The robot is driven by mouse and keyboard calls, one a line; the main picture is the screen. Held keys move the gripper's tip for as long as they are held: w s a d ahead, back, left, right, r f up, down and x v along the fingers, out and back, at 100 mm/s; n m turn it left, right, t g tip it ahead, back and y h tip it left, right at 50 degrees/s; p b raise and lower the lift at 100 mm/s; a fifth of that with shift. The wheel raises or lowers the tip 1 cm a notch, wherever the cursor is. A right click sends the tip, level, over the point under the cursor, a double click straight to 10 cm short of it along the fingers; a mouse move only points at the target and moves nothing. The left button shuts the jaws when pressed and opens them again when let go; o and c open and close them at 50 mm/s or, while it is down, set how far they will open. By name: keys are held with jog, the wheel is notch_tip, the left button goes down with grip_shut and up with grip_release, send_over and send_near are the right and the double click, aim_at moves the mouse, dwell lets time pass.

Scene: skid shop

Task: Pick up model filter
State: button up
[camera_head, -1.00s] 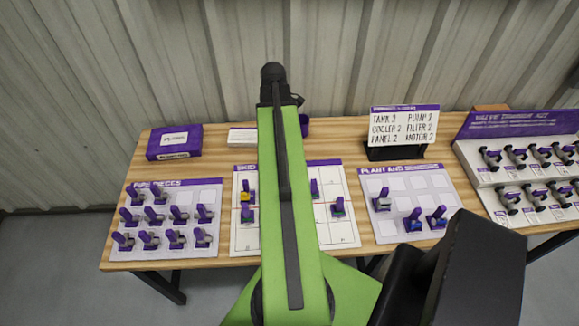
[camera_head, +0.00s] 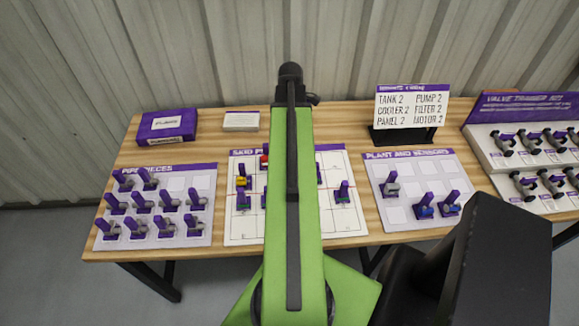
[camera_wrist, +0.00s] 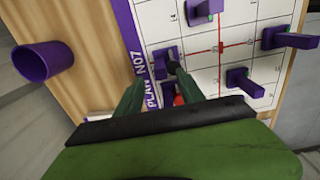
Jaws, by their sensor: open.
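My gripper (camera_wrist: 158,88) is open in the wrist view, its two green fingers over the edge of the plan board (camera_wrist: 237,15). A purple-based piece (camera_wrist: 163,53) stands by the fingertips, and a red part (camera_wrist: 178,100) shows between the fingers; I see no grip on either. In the head view my arm hides the gripper and the middle of the plan board (camera_head: 300,234). The plant and sensors board (camera_head: 405,164) holds a grey-topped piece (camera_head: 390,187) and two blue ones (camera_head: 424,208). I cannot tell which piece is the model filter.
A pipe pieces board (camera_head: 203,180) with several pieces is at left. A purple box (camera_head: 167,126) and a white box (camera_head: 241,121) stand behind. A sign (camera_head: 411,106) and a valve rack (camera_head: 515,112) are at right. A purple cup (camera_wrist: 43,62) stands beside the plan board.

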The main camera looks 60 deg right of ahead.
jog(key=shift+w+a+f+b, duration=0.1)
jog(key=shift+w+f+b, duration=0.05)
jog(key=shift+f+b, duration=1.35)
jog(key=shift+w+a+f+b, duration=0.1)
jog(key=shift+w+f+b, duration=0.05)
jog(key=shift+f+b, duration=1.25)
jog(key=shift+f+p, duration=0.1)
jog(key=shift+p, duration=0.3)
grip_shut()
